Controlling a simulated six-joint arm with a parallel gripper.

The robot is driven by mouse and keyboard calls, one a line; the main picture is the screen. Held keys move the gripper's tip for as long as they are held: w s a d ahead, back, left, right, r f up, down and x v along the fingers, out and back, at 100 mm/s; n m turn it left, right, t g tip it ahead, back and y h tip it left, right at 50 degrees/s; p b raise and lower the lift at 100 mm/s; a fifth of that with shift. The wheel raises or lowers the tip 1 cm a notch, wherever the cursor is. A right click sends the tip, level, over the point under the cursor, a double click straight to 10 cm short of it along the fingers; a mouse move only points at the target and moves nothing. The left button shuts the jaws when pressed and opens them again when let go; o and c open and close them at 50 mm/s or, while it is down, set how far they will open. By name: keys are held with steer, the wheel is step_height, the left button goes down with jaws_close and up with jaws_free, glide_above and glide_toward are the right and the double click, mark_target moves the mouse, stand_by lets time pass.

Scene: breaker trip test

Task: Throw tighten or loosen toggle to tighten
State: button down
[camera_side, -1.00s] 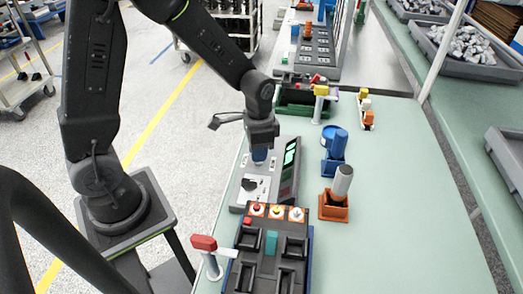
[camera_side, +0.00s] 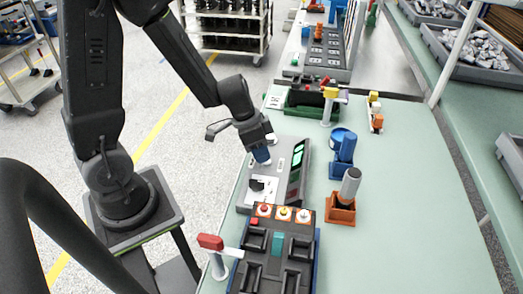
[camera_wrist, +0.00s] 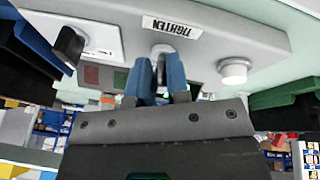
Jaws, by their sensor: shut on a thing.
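The grey control panel (camera_side: 281,150) stands on the bench in the side view, with a lit green display (camera_side: 298,156). My gripper (camera_side: 262,157) is tilted over the panel, its blue fingertips down at its surface. In the wrist view the panel (camera_wrist: 215,28) has a label reading TIGHTEN (camera_wrist: 172,27). The blue fingers of my gripper (camera_wrist: 160,78) are shut on the toggle (camera_wrist: 163,49) just below that label in the picture. Only the toggle's grey end shows; the fingers hide the rest.
In the wrist view a black knob (camera_wrist: 68,45) is left of the fingers and a white round button (camera_wrist: 233,70) is right. In the side view, a tray with black blocks (camera_side: 275,262) is in front, orange and blue holders (camera_side: 341,208) to the right, and a green bin (camera_side: 300,104) behind.

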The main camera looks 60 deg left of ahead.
steer(key=shift+w, duration=0.1)
stand_by(0.3)
steer(key=c, duration=1.1)
jaws_free()
steer(key=shift+r, duration=0.1)
steer(key=v, duration=1.3)
steer(key=shift+a+r, duration=0.2)
steer(key=shift+r, duration=0.1)
steer(key=s+d+r+n+t+y, duration=0.3)
steer(key=s+d+r+n, duration=0.1)
steer(key=s, duration=0.5)
step_height(320, 180, up, 2)
steer(key=shift+s+d+r+n, duration=0.1)
steer(key=shift+s+d+n, duration=0.2)
steer(key=shift+d, duration=0.6)
